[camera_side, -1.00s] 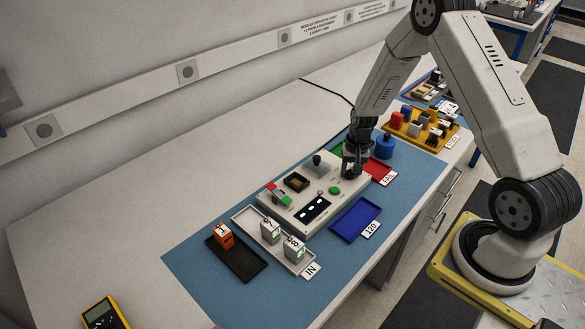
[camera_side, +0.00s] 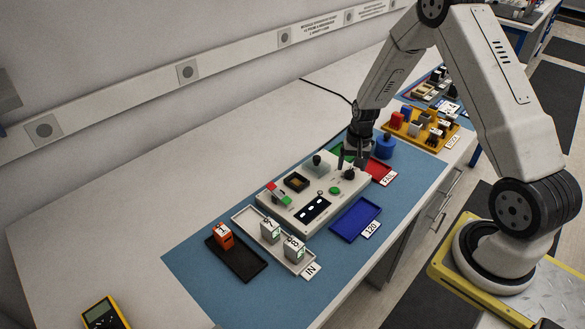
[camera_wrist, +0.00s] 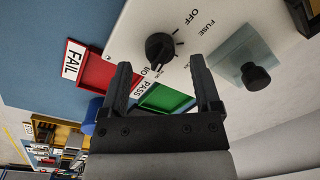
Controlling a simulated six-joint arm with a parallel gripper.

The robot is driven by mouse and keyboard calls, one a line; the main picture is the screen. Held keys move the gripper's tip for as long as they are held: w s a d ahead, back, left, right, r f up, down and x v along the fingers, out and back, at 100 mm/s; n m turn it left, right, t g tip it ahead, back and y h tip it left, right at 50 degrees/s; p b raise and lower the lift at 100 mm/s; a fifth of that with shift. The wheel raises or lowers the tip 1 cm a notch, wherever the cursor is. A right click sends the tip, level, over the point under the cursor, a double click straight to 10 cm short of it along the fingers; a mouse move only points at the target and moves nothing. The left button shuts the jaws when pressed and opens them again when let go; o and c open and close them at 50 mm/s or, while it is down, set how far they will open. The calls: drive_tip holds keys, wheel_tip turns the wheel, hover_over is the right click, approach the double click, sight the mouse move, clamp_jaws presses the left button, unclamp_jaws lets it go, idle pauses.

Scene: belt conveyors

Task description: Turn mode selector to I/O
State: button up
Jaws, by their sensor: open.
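The mode selector (camera_wrist: 160,46) is a round black knob on the light test panel (camera_wrist: 125,38). In the wrist view, the OFF label is at its upper right and the I/O label (camera_wrist: 152,71) just below it. I cannot tell surely which mark the knob points to. In the side view the knob (camera_side: 348,174) shows at the panel's far right end. My gripper (camera_side: 354,163) is open and empty, above and beside the knob. In the wrist view my gripper (camera_wrist: 160,70) has its fingers apart, with the knob beyond the gap, apart from both.
A clear fuse cover with a black knob (camera_wrist: 256,77) stands near the selector. A red FAIL tray (camera_side: 378,171), a green PASS tray (camera_wrist: 165,98), a blue cylinder (camera_side: 386,147) and a blue 120 tray (camera_side: 354,219) surround the panel. The white table at left is largely clear.

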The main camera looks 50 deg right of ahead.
sight(351, 174)
drive_tip(key=shift+s+d+r, duration=0.1)
drive_tip(key=shift+r, duration=1.35)
drive_tip(key=shift+s+r, duration=0.1)
drive_tip(key=shift+r, duration=1.3)
drive_tip(key=shift+a+r, duration=0.3)
drive_tip(key=shift+a, duration=0.15)
drive_tip(key=s+a+r+n+t, duration=0.1)
drive_tip(key=s+a+r+n, duration=0.3)
drive_tip(key=a, duration=0.4)
drive_tip(key=s+a+r+n+t, duration=0.1)
drive_tip(key=s+a+r+n, duration=0.4)
drive_tip(key=s+a, duration=0.2)
drive_tip(key=shift+a+h, duration=0.3)
drive_tip(key=shift+a, duration=0.85)
